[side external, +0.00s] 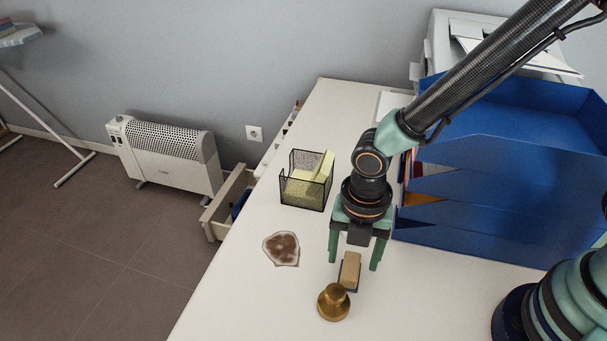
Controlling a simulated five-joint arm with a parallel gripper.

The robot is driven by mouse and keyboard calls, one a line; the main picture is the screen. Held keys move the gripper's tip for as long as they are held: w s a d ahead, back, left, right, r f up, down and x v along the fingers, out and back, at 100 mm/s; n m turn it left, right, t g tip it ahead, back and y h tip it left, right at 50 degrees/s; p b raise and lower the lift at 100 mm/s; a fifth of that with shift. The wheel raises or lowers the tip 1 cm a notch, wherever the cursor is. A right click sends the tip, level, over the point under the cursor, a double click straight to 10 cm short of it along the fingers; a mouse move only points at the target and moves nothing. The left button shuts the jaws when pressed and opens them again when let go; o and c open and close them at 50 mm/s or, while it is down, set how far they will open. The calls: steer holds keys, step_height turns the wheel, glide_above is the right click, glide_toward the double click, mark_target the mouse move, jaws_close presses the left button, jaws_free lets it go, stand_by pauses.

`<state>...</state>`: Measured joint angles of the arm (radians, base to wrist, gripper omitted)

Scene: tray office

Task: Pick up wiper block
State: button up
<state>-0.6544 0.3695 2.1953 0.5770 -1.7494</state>
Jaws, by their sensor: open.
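The wiper block (350,271) is a small tan block with a dark underside. It lies on the white table in the side external view. My gripper (354,260) points down over it, with its two green fingers apart. One finger is left of the block and the other is right of it. The gripper is open and holds nothing. I cannot tell how high the fingertips are above the table.
A brass weight (334,303) stands at the near end of the block, very close or touching. A brown stain patch (282,248) lies to the left. A black mesh holder (305,190) with yellow paper stands behind. Blue stacked trays (480,230) rise on the right. The front table is clear.

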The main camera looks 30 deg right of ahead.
mark_target(351, 265)
steer(key=shift+f, duration=1.65)
jaws_close()
steer(key=shift+r, duration=0.1)
step_height(351, 265, up, 20)
